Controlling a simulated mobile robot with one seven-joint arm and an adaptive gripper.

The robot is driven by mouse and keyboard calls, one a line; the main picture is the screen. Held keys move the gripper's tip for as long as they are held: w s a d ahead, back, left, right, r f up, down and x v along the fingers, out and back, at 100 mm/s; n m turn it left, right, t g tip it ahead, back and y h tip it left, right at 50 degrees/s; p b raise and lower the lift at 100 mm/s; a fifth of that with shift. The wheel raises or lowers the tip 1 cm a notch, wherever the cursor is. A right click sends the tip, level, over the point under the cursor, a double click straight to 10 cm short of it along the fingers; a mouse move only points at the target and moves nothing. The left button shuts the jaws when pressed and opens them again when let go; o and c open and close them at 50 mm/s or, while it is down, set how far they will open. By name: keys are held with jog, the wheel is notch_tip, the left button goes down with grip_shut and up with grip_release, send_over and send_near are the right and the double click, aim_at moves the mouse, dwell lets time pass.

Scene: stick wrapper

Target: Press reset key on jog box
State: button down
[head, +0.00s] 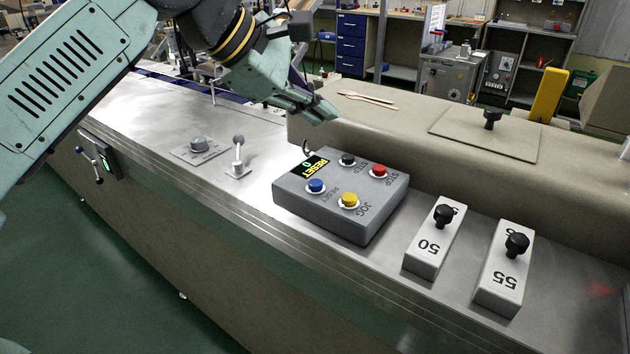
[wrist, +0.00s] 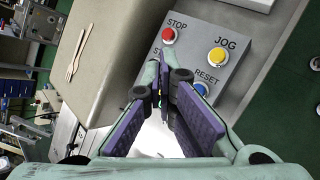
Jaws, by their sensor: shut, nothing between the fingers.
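The jog box (head: 327,213) is a grey box on the steel bench top, with a small display (head: 309,166) reading RESET and 0. Its blue reset key (head: 316,187) is at the near left corner in the head view. The box also has a yellow jog key (head: 349,201), a red stop key (head: 379,171) and a black step key (head: 347,160). My gripper (head: 332,112) is shut and empty, above and behind the box. In the wrist view the blue reset key (wrist: 201,88) shows just right of my fingertips (wrist: 168,74), partly covered by a finger; the step key is hidden.
A small lever (head: 238,158) and a knob (head: 198,145) stand left of the box. White blocks marked 50 (head: 430,247) and 55 (head: 501,275), with black knobs, stand to the right.

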aim_at(317, 185)
jog(key=shift+f, duration=0.15)
notch_tip(317, 185, down, 8)
jog(key=b, duration=0.6)
jog(key=shift+f+b, duration=0.25)
jog(key=shift+b, duration=0.1)
jog(key=shift+f, duration=0.1)
dwell(0.8)
jog(key=shift+f+b, duration=0.35)
jog(key=shift+f+b, duration=0.4)
jog(key=shift+f, duration=0.05)
dwell(0.6)
jog(key=shift+r, duration=0.1)
jog(key=shift+r+p, duration=0.65)
jog(key=shift+r, duration=0.15)
